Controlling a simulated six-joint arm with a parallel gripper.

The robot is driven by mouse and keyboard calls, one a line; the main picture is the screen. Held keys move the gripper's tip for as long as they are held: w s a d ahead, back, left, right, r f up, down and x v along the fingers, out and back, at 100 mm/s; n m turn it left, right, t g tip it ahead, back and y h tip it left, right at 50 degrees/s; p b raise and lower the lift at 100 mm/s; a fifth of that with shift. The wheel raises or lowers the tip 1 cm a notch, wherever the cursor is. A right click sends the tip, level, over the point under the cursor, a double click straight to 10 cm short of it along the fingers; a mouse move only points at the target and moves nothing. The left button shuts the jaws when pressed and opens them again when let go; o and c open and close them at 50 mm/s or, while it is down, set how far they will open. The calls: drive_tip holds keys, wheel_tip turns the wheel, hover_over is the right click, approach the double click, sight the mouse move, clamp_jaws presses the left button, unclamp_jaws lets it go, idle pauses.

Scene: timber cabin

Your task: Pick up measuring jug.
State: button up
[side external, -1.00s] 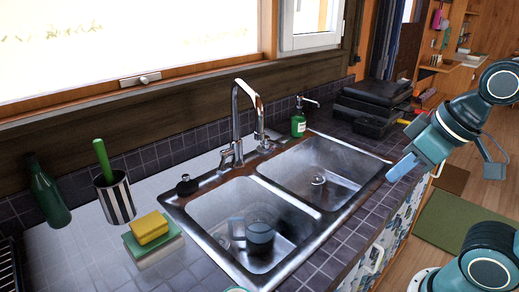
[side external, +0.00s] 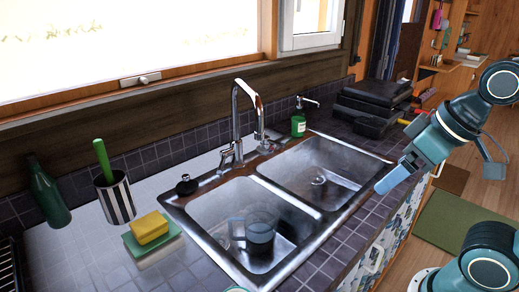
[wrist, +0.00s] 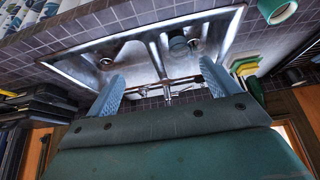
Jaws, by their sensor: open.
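What looks like the measuring jug (side external: 260,234), a clear vessel with a grey-blue tint, stands in the near left basin of the sink (side external: 225,262). In the wrist view the jug (wrist: 179,46) shows small, in the basin beyond my fingers. My gripper (side external: 384,186) is at the right, above the counter's front edge and well apart from the jug. In the wrist view my gripper (wrist: 162,77) has its two blue fingers spread wide with nothing between them.
A tall tap (side external: 237,125) rises behind the sink. A soap bottle (side external: 299,122), black cases (side external: 372,100), a striped holder (side external: 118,203), a dark green bottle (side external: 48,195) and a yellow sponge (side external: 150,228) stand around it. The right basin (side external: 325,165) is empty.

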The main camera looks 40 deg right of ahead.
drive_tip(key=shift+o, duration=0.9)
drive_tip(key=w+a+f+n+g+y, duration=0.1)
drive_tip(key=w+n, duration=0.3)
drive_tip(key=w, duration=0.4)
drive_tip(key=w+a+f+n+g+y, duration=0.1)
drive_tip(key=w+f+n, duration=0.15)
drive_tip(key=w, duration=0.45)
drive_tip(key=w+f+n, duration=0.2)
drive_tip(key=w+f, duration=0.2)
drive_tip(key=w+f+n+g+y, duration=0.1)
drive_tip(key=w+f+n, duration=0.1)
drive_tip(key=w+f, duration=0.2)
drive_tip(key=w+f+n+g+y, duration=0.1)
drive_tip(key=w+f+n, duration=0.2)
drive_tip(key=w+f, duration=0.1)
drive_tip(key=shift+w+f, duration=0.2)
drive_tip(key=shift+w, duration=0.15)
drive_tip(key=shift+w+f, duration=0.15)
drive_tip(key=shift+f, duration=0.05)
